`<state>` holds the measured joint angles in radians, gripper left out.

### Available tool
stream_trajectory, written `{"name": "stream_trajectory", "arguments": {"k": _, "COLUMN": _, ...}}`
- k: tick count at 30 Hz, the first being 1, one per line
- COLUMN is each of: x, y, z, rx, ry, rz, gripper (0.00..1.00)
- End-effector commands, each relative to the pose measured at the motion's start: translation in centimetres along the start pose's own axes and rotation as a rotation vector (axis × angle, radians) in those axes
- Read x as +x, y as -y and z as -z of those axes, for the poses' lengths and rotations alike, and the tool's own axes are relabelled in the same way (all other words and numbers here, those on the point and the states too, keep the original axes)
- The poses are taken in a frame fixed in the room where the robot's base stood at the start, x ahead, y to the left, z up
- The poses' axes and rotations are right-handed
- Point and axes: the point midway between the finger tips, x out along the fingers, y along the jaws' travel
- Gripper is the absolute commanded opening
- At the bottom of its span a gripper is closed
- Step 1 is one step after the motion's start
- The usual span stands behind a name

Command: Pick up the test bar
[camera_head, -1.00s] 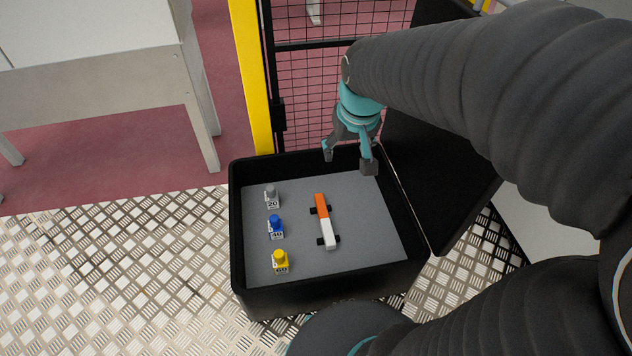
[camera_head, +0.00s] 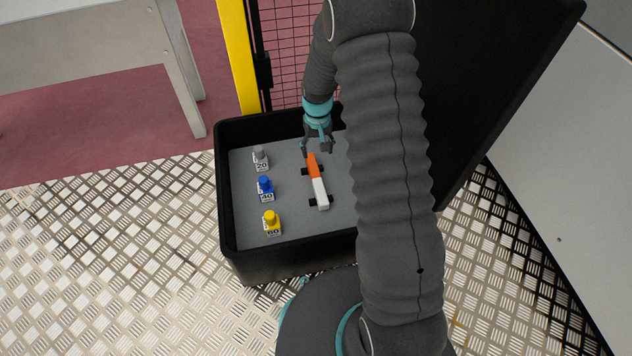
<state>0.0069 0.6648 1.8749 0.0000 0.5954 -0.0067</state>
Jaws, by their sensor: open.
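The test bar (camera_head: 317,183) is a short bar, orange at its far half and white at its near half. It lies across small black supports on the grey floor of a black case (camera_head: 226,200). My gripper (camera_head: 317,150) is open and points down at the bar's far, orange end. It looks empty. Whether its fingers are above the bar or just behind its end, I cannot tell.
Left of the bar stand a grey weight marked 20 (camera_head: 261,158), a blue weight marked 40 (camera_head: 265,188) and a yellow weight marked 60 (camera_head: 271,222). The case's open lid (camera_head: 480,90) rises at the right. My arm covers the case's right side.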

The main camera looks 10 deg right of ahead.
Motion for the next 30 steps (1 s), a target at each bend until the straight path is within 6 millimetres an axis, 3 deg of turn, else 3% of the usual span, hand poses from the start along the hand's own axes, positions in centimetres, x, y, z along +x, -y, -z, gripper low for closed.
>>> {"name": "stream_trajectory", "arguments": {"k": 15, "x": 8.0, "y": 0.0, "z": 0.0, "rx": 0.000, "ry": 0.009, "rz": 0.000, "gripper": 0.65}}
{"name": "stream_trajectory", "arguments": {"k": 26, "x": 10.2, "y": 0.1, "z": 0.0, "rx": 0.000, "ry": 0.008, "rz": 0.000, "gripper": 0.65}}
{"name": "stream_trajectory", "arguments": {"k": 30, "x": 11.9, "y": 0.2, "z": -0.1, "rx": 0.000, "ry": 0.008, "rz": 0.000, "gripper": 0.65}}
